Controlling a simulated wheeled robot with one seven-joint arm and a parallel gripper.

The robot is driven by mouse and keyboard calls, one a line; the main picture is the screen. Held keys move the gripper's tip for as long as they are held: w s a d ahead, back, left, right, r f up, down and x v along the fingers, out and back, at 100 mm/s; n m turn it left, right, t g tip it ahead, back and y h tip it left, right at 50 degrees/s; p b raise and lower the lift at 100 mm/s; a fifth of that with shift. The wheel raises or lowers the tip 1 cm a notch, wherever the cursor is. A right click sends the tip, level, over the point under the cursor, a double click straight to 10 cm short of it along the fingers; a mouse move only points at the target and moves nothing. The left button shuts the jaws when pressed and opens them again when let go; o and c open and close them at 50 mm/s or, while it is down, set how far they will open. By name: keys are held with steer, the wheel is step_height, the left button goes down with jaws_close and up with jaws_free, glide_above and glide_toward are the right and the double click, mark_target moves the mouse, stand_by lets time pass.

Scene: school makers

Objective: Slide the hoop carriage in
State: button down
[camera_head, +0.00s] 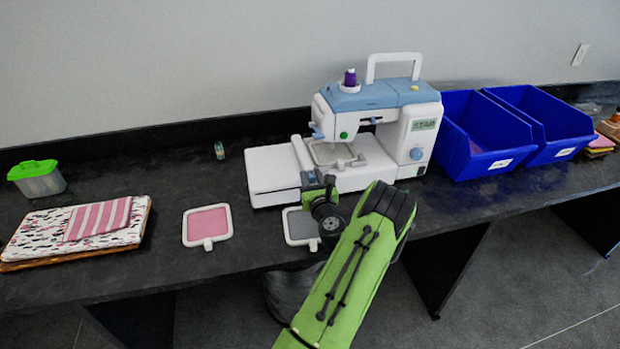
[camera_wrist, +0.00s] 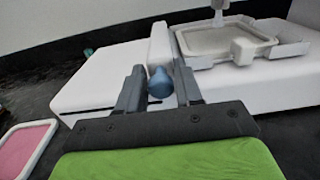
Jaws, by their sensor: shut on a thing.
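The white sewing machine (camera_head: 385,105) stands on the dark bench, with its long white bed (camera_head: 272,172) reaching left. The hoop carriage (camera_head: 302,154) is a narrow white bar lying across the bed; it also shows in the wrist view (camera_wrist: 159,45). A white hoop with grey cloth (camera_head: 332,153) sits right of the bar, under the machine's head; it also shows in the wrist view (camera_wrist: 225,42). My gripper (camera_head: 318,184) is at the bar's front end. In the wrist view, its fingers (camera_wrist: 158,88) are shut on a round blue-grey knob (camera_wrist: 160,82).
A pink hoop (camera_head: 207,224) and a grey hoop (camera_head: 300,226) lie on the bench in front. Folded cloth (camera_head: 70,228) and a green-lidded box (camera_head: 38,180) are left. Blue bins (camera_head: 485,137) stand close right of the machine.

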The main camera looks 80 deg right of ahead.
steer(key=c, duration=1)
jaws_free()
steer(key=shift+o, duration=0.2)
steer(key=shift+a, duration=0.1)
steer(key=b+v, duration=0.2)
steer(key=v, duration=1.3)
steer(key=shift+a, duration=0.35)
steer(key=shift+s, duration=0.15)
